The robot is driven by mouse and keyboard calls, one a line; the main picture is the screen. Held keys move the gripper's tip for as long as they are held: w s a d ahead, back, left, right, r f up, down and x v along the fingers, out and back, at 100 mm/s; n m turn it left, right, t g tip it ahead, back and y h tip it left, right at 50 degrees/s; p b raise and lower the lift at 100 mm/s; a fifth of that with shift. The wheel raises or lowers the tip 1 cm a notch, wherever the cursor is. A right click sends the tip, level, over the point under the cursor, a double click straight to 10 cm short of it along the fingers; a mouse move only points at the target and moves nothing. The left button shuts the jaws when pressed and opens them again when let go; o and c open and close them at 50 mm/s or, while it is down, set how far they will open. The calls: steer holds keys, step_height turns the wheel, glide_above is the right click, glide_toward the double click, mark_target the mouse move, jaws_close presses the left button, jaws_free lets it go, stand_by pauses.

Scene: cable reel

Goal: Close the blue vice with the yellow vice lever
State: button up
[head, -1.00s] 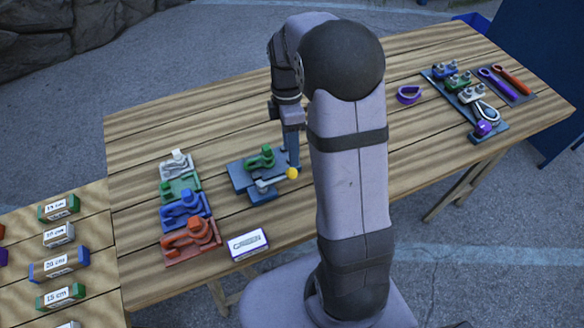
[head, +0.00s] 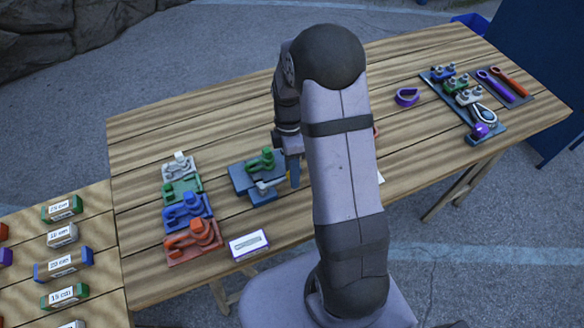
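The blue vice (head: 241,178) sits near the middle of the table, with a green clamp-like part (head: 262,160) on it. A short grey part (head: 264,188) shows at its front. My gripper (head: 294,175) points down right beside the vice's right side. Only a blue-grey finger shows, so I cannot tell whether it is open or shut, or whether it touches the lever. The yellow lever knob is not visible; my gripper or arm may hide it.
White, green, blue and orange clamp pieces (head: 186,205) stand in a row left of the vice. A white card (head: 248,245) lies in front. A purple ring (head: 407,97) and a tool board (head: 484,130) are at the right. Small red and white edges show beside my arm.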

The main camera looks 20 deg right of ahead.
jaws_close()
